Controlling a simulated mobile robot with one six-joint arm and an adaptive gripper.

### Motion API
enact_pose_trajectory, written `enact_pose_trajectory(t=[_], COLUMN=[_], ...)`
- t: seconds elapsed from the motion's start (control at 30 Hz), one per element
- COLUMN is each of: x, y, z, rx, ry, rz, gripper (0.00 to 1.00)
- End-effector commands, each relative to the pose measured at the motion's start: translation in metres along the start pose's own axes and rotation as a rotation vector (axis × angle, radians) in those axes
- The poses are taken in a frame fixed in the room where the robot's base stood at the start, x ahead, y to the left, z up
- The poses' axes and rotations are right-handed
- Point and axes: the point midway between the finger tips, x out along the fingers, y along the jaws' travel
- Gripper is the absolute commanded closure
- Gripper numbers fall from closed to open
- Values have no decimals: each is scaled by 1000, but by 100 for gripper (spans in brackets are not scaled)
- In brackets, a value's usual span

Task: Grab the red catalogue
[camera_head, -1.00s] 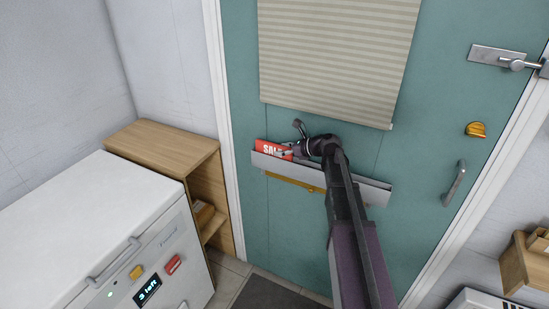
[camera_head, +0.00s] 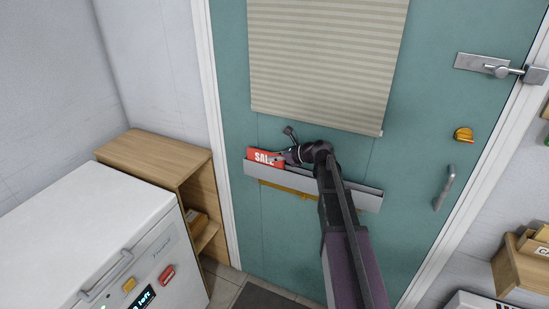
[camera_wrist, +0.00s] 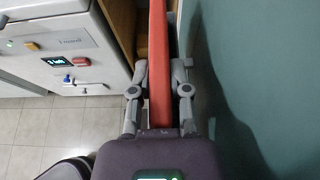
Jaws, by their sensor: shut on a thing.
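The red catalogue (camera_head: 265,158), with "SALE" in white letters, stands in the left end of the grey door-mounted tray (camera_head: 330,190). Its lower part is hidden by the tray's front wall. My gripper (camera_head: 286,157) reaches it from the right, at its right edge. In the wrist view the catalogue (camera_wrist: 159,70) shows edge-on as a red strip between the two fingers of my gripper (camera_wrist: 160,72), which are shut on it.
The tray hangs on a teal door (camera_head: 300,240) below a beige pleated blind (camera_head: 325,60). A wooden shelf unit (camera_head: 155,152) and a white machine (camera_head: 80,230) stand at left.

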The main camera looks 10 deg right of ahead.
Motion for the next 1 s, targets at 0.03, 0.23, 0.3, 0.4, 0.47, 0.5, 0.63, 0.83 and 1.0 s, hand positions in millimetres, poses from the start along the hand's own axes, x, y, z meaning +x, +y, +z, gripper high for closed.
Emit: enact_pose_trajectory(t=[0.03,0.23,0.3,0.4,0.47,0.5,0.63,0.83,1.0], x=[-2,-8,-11,-15,-18,-20,-26,-35,-41], y=[2,1,1,1,1,1,0,0,0], z=[5,20,26,37,43,48,62,82,97], rx=[0,0,0,0,0,0,1,1,1], ry=[0,0,0,0,-1,-1,-1,-1,-1], rz=[0,0,0,0,-1,-1,-1,-1,-1], gripper=[100,100,100,100,100,100,100,100,100])
